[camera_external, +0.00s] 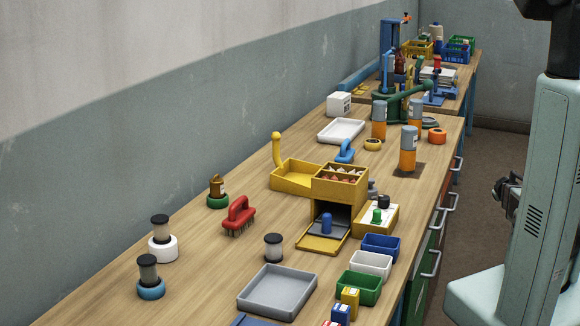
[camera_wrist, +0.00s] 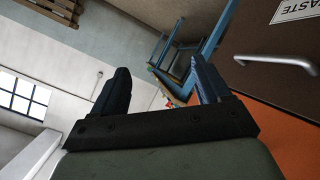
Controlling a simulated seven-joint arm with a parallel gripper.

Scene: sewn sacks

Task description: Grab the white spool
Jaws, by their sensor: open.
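One spool (camera_external: 160,229) stands in a white ring base (camera_external: 163,250). A greyer spool (camera_external: 148,270) stands in a blue ring base (camera_external: 151,290). I cannot tell for certain which is the white spool. My gripper (camera_wrist: 160,88) is open and empty in the wrist view, with dark fingers spread apart. It is aimed away from the spools, and none shows there.
A red-handled brush (camera_external: 238,215) and a green ring base (camera_external: 217,202) stand near the spools. A grey tray (camera_external: 277,290) lies in front. The wall borders the bench on the left.

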